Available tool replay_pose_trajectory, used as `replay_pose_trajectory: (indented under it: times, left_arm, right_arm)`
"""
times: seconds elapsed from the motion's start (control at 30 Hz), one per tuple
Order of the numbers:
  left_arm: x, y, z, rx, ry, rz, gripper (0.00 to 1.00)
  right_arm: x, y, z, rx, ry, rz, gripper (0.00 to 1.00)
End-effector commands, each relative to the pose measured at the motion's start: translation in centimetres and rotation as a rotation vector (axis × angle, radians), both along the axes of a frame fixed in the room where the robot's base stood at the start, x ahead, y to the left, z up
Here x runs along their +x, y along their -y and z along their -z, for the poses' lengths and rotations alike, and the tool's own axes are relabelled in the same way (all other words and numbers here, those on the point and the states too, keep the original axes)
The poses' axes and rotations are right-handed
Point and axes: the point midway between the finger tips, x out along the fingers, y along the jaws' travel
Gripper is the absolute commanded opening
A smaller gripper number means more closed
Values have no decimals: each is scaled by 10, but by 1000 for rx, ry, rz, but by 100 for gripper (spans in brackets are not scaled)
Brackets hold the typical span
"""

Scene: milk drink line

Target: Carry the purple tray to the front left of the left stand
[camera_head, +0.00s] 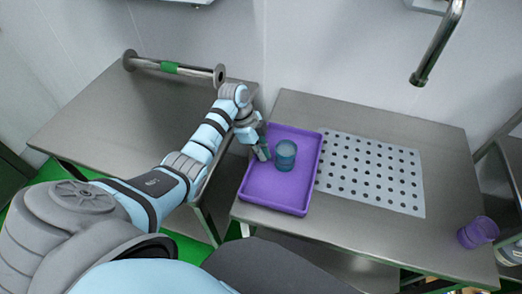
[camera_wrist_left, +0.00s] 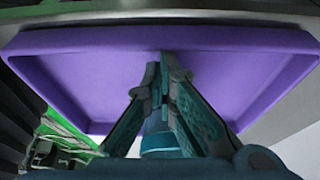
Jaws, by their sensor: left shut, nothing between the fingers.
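The purple tray (camera_head: 290,193) lies flat on the left part of the right steel stand, close to that stand's left edge. A translucent blue cup (camera_head: 286,156) stands upright in it. My left gripper (camera_head: 263,153) is shut and empty, over the tray's left side, just left of the cup. Whether it touches the tray or the cup cannot be told. In the left wrist view the purple tray (camera_wrist_left: 85,65) spreads behind the closed fingertips (camera_wrist_left: 165,72). The left stand (camera_head: 105,118) is a steel table, its right part partly hidden by my arm. My right gripper does not show.
A metal bar (camera_head: 195,71) with end discs and a green band lies along the left stand's back. A perforated plate (camera_head: 372,173) lies right of the tray. A purple cup (camera_head: 478,232) stands at the right stand's right edge. A faucet (camera_head: 440,45) hangs above.

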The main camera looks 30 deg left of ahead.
Motion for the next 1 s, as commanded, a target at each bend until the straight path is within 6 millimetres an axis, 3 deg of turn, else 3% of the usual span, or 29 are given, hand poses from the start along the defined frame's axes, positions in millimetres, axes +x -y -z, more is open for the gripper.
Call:
replay_pose_trajectory:
  times: [0.17,0.53,1.0]
  left_arm:
    - [-2,-8,-1,3,-2,-2,0]
    - [-20,-81,0,2,-1,-2,0]
    - [-22,-87,-3,0,0,0,0]
  right_arm:
    - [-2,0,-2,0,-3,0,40]
    - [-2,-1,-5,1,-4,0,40]
    - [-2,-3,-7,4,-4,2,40]
